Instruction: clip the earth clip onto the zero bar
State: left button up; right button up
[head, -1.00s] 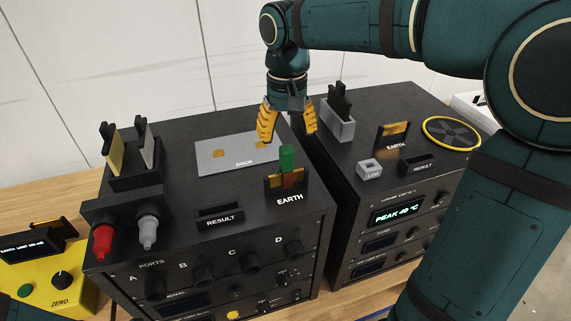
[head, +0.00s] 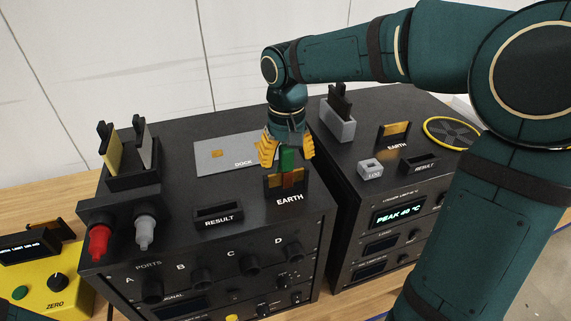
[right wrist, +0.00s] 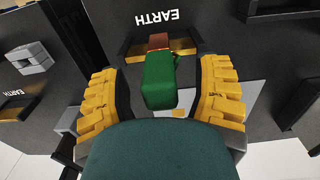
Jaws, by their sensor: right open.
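The earth clip has a green body (head: 288,158) and copper-coloured jaws. It stands upright on the brass bar marked EARTH (head: 273,181) on the left rack's top. My right gripper (head: 285,157) is open and points down, one finger on each side of the green body. In the right wrist view the clip (right wrist: 160,80) lies between the two yellow fingers, with visible gaps on both sides. The zero bar (head: 46,224) appears as a brass strip in a black holder on the yellow ZERO box (head: 40,296) at the far left. My left gripper is out of view.
On the left rack are a grey DOCK plate (head: 215,157), a RESULT slot (head: 218,214) and a black holder (head: 135,178) with two upright clips. Red (head: 99,240) and grey (head: 146,230) plugs stick out in front. A second rack (head: 350,165) stands to the right.

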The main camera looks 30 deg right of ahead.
grip_shut()
jog(key=shift+r+p, duration=0.85)
jog(key=shift+r, duration=1.2)
